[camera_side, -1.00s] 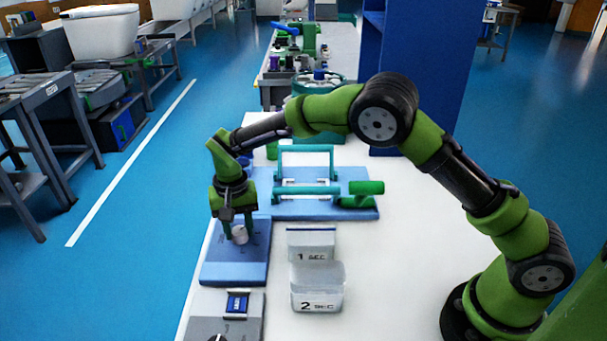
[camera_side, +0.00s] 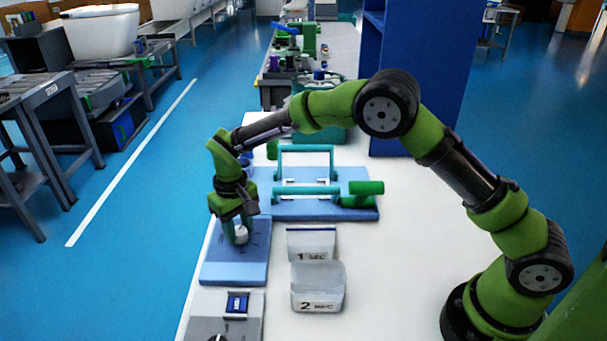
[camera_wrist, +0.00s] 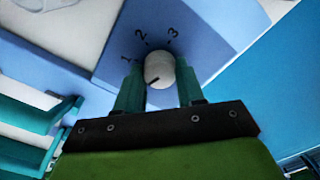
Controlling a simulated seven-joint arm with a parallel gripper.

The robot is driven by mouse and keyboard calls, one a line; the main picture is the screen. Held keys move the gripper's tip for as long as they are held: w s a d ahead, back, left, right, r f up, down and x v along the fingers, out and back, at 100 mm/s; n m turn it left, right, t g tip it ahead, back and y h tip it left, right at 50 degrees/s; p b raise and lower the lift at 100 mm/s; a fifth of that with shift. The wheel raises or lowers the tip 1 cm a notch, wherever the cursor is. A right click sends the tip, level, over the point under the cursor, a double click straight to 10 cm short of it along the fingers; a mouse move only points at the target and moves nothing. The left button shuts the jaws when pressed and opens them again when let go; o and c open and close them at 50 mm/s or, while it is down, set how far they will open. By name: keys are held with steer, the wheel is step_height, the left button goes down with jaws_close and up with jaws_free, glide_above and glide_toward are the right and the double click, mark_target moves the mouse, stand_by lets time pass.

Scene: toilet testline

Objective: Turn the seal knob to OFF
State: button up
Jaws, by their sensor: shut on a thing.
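A white round knob (camera_side: 241,235) stands on a blue plate (camera_side: 235,268) at the left edge of the white bench. In the wrist view the knob (camera_wrist: 159,69) has a dark pointer line on its top, at the lower left, and the numerals 1, 2 and 3 are printed on the plate around its far side. No OFF mark is readable; the fingers hide part of the plate. My gripper (camera_wrist: 159,88) is shut on the knob, one finger on each side. In the side view my gripper (camera_side: 236,226) points down over the knob.
A blue board with teal handles (camera_side: 305,206) lies just behind. Clear bins labelled 1 SEC (camera_side: 311,243) and 2 SEC (camera_side: 318,287) stand to the right. A grey panel (camera_side: 250,312) with a blue-labelled part and a black knob lies in front. The bench between the bins and my base is clear.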

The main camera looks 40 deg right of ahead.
mark_target(239, 230)
stand_by(0.3)
steer(key=o, duration=1)
steer(key=shift+o, duration=0.2)
steer(key=shift+r, duration=0.1)
step_height(239, 230, up, 17)
